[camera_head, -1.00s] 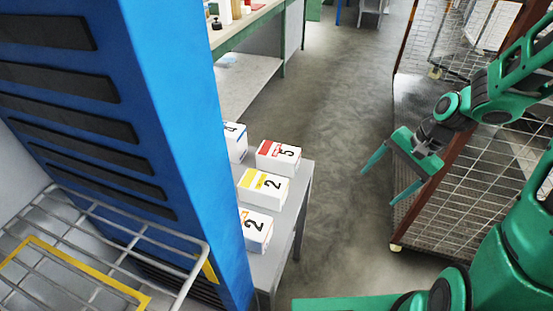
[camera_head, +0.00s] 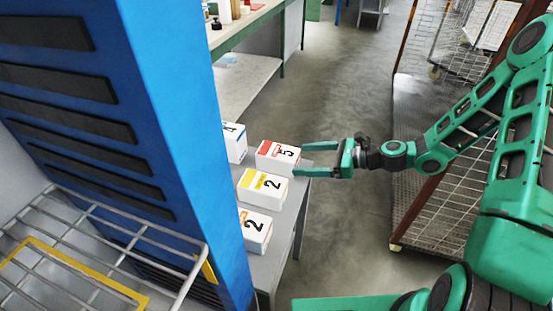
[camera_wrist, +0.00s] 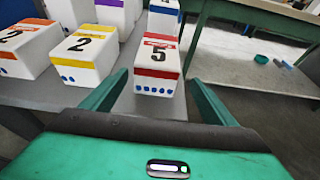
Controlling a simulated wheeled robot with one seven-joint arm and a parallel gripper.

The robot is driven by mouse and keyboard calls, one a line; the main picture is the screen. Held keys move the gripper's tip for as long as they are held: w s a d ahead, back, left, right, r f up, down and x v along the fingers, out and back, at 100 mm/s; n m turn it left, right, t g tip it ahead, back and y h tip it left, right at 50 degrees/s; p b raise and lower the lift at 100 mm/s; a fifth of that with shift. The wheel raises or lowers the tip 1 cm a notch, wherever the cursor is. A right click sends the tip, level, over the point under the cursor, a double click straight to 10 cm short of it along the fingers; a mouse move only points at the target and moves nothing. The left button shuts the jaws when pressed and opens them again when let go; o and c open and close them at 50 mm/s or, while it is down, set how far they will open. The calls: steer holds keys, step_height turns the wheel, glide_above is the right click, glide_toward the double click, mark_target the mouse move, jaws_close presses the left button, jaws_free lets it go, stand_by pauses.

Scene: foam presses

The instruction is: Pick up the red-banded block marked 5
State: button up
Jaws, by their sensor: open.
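The red-banded block marked 5 (camera_head: 277,157) is white with a red band and stands on a small grey table at its far end. In the wrist view the same block (camera_wrist: 157,62) shows between and beyond my fingers, with small blue dots on its near face. My gripper (camera_head: 301,160) is open, its fingers pointing left toward the block. In the wrist view my gripper (camera_wrist: 158,82) has one finger on each side of the line to the block. The block does not look gripped.
A yellow-banded block marked 2 (camera_head: 263,187) and an orange-banded block marked 2 (camera_head: 255,230) stand nearer on the table (camera_head: 287,232). A blue-banded block (camera_head: 235,143) stands to the left. A blue cabinet (camera_head: 180,120) rises at left; a mesh cage (camera_head: 435,215) is at right.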

mark_target(298, 160)
steer(key=x, duration=0.5)
steer(key=shift+s, duration=0.1)
steer(key=shift+x, duration=2.6)
steer(key=shift+s+a+r, duration=0.1)
steer(key=shift+r, duration=0.05)
steer(key=shift+c, duration=0.5)
steer(key=c, duration=1)
